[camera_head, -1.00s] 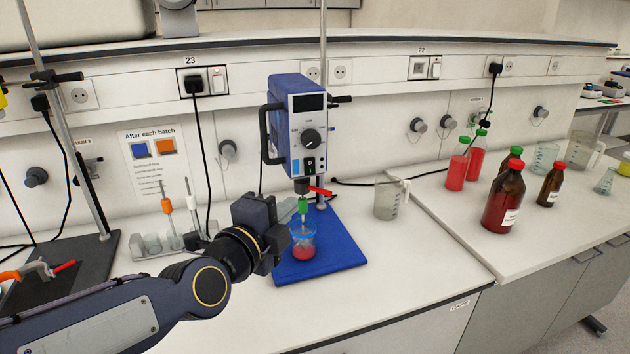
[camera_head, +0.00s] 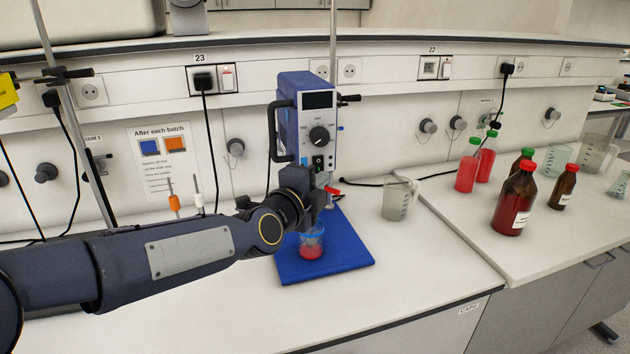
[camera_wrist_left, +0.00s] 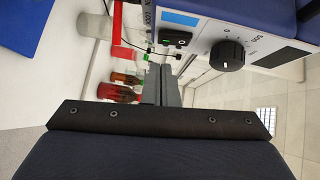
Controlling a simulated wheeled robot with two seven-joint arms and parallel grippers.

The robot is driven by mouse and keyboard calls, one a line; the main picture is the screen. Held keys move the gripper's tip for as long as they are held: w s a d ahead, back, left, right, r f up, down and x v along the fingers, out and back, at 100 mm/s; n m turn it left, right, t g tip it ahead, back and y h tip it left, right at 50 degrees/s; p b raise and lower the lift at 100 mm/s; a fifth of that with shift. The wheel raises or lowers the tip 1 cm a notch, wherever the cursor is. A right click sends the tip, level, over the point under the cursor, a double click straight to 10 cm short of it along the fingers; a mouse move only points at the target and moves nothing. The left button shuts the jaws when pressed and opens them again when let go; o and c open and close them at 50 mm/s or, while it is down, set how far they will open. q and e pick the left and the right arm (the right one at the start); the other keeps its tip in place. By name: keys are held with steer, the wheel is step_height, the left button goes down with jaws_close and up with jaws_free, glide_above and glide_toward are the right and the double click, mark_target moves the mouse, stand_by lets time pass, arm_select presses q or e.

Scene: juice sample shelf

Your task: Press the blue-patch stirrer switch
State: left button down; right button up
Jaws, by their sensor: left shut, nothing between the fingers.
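The overhead stirrer (camera_head: 309,105) is a blue and white box with a dark display and a black dial (camera_head: 319,135). Its small black switch (camera_head: 319,164) sits low on the front, just above my gripper. In the left wrist view the switch (camera_wrist_left: 175,38) shows a green mark and lies beside a blue patch (camera_wrist_left: 180,18); the dial (camera_wrist_left: 227,54) is to its right. My left gripper (camera_head: 327,192) is shut and empty in front of the stirrer's lower end. Its fingers (camera_wrist_left: 160,78) show near the switch, apart from it in the picture. My right gripper is out of view.
A beaker of red liquid (camera_head: 312,246) stands on the blue base (camera_head: 345,255) below my gripper. An empty jug (camera_head: 396,202) is to the right, and red and brown bottles (camera_head: 513,205) are farther right. The front bench top is clear.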

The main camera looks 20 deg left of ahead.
mark_target(318, 164)
arm_select(q)
steer(key=shift+w+a+f, duration=0.2)
steer(key=shift+w+a, duration=0.55)
steer(key=shift+w, duration=0.2)
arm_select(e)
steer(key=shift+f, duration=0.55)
arm_select(q)
steer(key=shift+w+a+f+b, duration=0.1)
steer(key=shift+w+a+b, duration=0.05)
steer(key=shift+b, duration=0.85)
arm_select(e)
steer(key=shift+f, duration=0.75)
